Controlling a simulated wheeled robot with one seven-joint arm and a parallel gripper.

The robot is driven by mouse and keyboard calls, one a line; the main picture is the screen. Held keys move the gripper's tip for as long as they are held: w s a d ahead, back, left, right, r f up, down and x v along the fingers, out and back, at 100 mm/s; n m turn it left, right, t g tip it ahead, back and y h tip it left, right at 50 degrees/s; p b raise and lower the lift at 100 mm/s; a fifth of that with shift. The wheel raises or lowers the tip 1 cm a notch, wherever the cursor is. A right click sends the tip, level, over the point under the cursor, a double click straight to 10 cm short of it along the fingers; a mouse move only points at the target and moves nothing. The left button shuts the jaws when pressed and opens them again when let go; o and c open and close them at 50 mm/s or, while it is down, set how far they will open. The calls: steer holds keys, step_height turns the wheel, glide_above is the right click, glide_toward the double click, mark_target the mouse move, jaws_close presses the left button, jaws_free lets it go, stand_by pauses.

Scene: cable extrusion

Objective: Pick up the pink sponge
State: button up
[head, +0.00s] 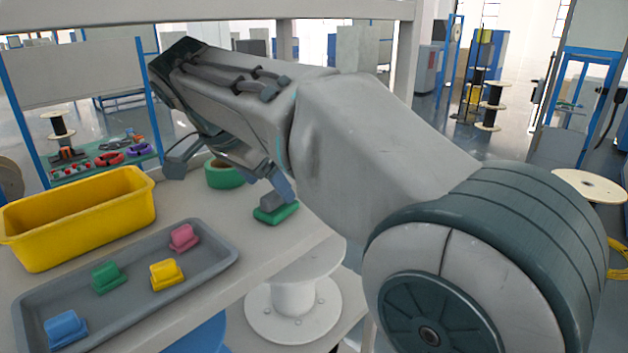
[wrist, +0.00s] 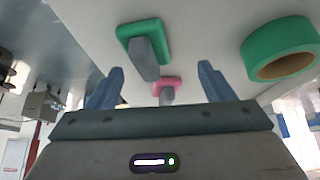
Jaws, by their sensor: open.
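The pink sponge (wrist: 168,82), a pink pad with a grey handle, lies on the table in the wrist view. It appears between the two fingers of my gripper (wrist: 162,70), beyond them and apart from them. My gripper is open and empty. In the head view my arm hides this sponge. A similar green sponge (wrist: 145,38) with a grey handle lies near it, and it also shows in the head view (head: 277,213) beside my arm.
A green tape roll (wrist: 281,50) lies near the sponges, also in the head view (head: 222,175). A yellow bin (head: 80,225) and a grey tray (head: 115,311) with several coloured blocks, one pink (head: 183,237), stand at left. A white spool (head: 294,298) sits below the table edge.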

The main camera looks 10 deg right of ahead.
steer(key=shift+a, duration=0.35)
steer(key=w+d, duration=0.1)
steer(key=d, duration=0.1)
steer(key=w+d, duration=0.1)
steer(key=d, duration=0.1)
steer(key=w+d+p, duration=0.1)
steer(key=w+d, duration=0.1)
steer(key=shift+w+d, duration=0.1)
steer(key=shift+d, duration=0.1)
steer(key=w+d, duration=0.1)
steer(key=w+d+p, duration=0.1)
steer(key=d, duration=0.1)
steer(key=shift+d+r, duration=0.1)
steer(key=shift+r, duration=0.05)
steer(key=x, duration=0.2)
steer(key=shift+w+d, duration=0.25)
steer(key=shift+d, duration=0.15)
steer(key=shift+w+d+f, duration=0.15)
steer(key=shift+f, duration=0.4)
steer(key=c, duration=1.1)
